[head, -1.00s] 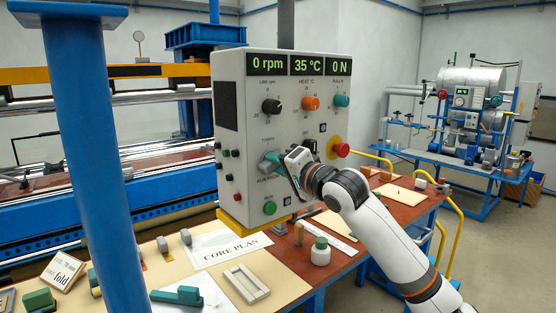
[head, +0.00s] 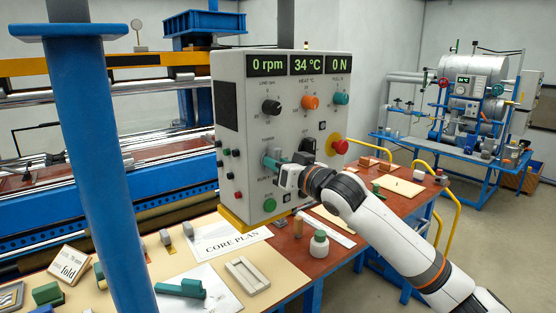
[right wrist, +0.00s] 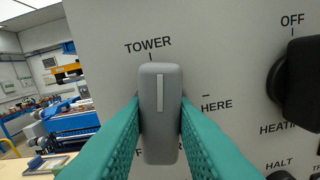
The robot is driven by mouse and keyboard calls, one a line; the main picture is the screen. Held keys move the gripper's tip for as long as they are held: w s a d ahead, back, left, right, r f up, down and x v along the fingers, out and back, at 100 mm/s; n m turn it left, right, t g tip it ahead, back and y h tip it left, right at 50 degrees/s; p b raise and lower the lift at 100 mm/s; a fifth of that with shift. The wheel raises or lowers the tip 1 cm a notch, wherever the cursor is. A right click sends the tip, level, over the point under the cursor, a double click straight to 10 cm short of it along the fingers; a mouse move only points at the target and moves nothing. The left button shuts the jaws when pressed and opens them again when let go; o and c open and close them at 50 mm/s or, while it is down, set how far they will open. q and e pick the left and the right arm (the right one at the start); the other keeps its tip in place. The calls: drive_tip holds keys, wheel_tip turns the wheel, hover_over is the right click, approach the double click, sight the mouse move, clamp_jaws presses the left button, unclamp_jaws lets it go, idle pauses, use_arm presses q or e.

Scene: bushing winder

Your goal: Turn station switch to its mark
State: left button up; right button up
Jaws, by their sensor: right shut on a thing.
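The station switch (right wrist: 160,80) is a grey upright knob with a white stripe, seen close in the right wrist view. Its stripe stands almost vertical, below a short tick and the word TOWER. A second tick and the word HERE show to its right. Lettering below it is mostly covered. My right gripper (right wrist: 160,112) is shut on the switch, one teal finger on each side. In the head view my right gripper (head: 274,165) is at the front of the grey control panel (head: 240,115) and hides most of the switch. My left gripper is not in view.
A black knob (right wrist: 298,80) sits close right of the switch, marked OFF. On the panel, a red stop button (head: 339,146) and a green button (head: 270,204) are near my gripper. A blue post (head: 95,170) stands at the left. The table below holds loose items.

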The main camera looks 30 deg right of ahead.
drive_tip(key=shift+n+p, duration=0.3)
drive_tip(key=shift+n, duration=0.7)
drive_tip(key=o, duration=1)
drive_tip(key=s+b, duration=0.2)
drive_tip(key=s, duration=0.2)
drive_tip(key=s+b, duration=0.2)
drive_tip(key=s, duration=0.2)
drive_tip(key=s+d+b, duration=0.1)
drive_tip(key=s+b, duration=0.2)
drive_tip(key=s, duration=0.1)
